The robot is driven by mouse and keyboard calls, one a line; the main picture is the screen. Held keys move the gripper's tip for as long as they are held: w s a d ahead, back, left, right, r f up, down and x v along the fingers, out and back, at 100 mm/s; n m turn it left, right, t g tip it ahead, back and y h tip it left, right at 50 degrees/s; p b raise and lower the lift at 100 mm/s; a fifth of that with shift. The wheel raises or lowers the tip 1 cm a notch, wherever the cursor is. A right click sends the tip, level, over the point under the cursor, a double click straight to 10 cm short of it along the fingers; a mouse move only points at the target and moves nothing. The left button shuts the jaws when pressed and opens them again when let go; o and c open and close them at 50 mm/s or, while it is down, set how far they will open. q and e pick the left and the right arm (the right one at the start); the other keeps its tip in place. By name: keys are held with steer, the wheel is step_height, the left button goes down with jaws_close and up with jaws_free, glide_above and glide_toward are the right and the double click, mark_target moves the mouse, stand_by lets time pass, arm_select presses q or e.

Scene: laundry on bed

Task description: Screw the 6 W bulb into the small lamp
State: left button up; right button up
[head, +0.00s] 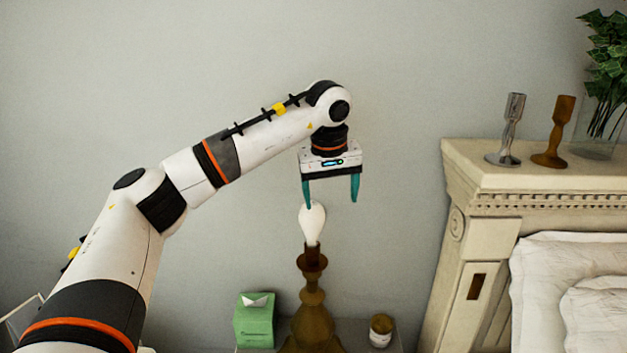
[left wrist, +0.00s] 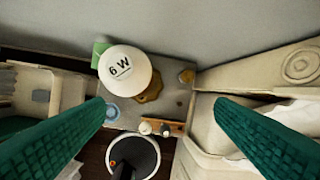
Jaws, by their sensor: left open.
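The white 6 W bulb (head: 312,223) stands upright in the top of the small brown lamp (head: 313,297). In the left wrist view the bulb (left wrist: 125,71) shows its "6 W" marking from above, with part of the lamp's base (left wrist: 150,88) behind it. My left gripper (head: 331,205) points down above the bulb, its teal fingers wide apart and empty. Its left finger is close to the bulb's top in the head view; I cannot tell whether they touch. In the left wrist view the bulb lies beyond the fingertips, off the middle between them. My right gripper is not in view.
The lamp stands on a nightstand (head: 278,330) with a green tissue box (head: 255,322) at left and a small jar (head: 381,330) at right. A carved headboard (head: 476,215) with two candlesticks and a plant rises at right. The wall is behind.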

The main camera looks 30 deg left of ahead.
mark_target(312, 221)
arm_select(q)
steer(key=shift+y, duration=0.6)
steer(key=a+r, duration=0.1)
steer(key=s+a+r, duration=0.1)
steer(key=a, duration=0.1)
steer(key=shift+a+r, duration=0.1)
steer(key=shift+a, duration=0.15)
steer(key=p+x, duration=0.2)
steer(key=x, duration=1)
steer(key=shift+s+p, duration=0.2)
steer(key=shift+p, duration=0.15)
steer(key=c, duration=1.1)
steer(key=shift+o, duration=0.2)
steer(key=shift+r+m+p, duration=0.1)
steer(key=shift+m+p, duration=0.25)
steer(key=shift+m, duration=0.15)
steer(key=shift+m+h, duration=0.4)
steer(key=shift+m, duration=0.8)
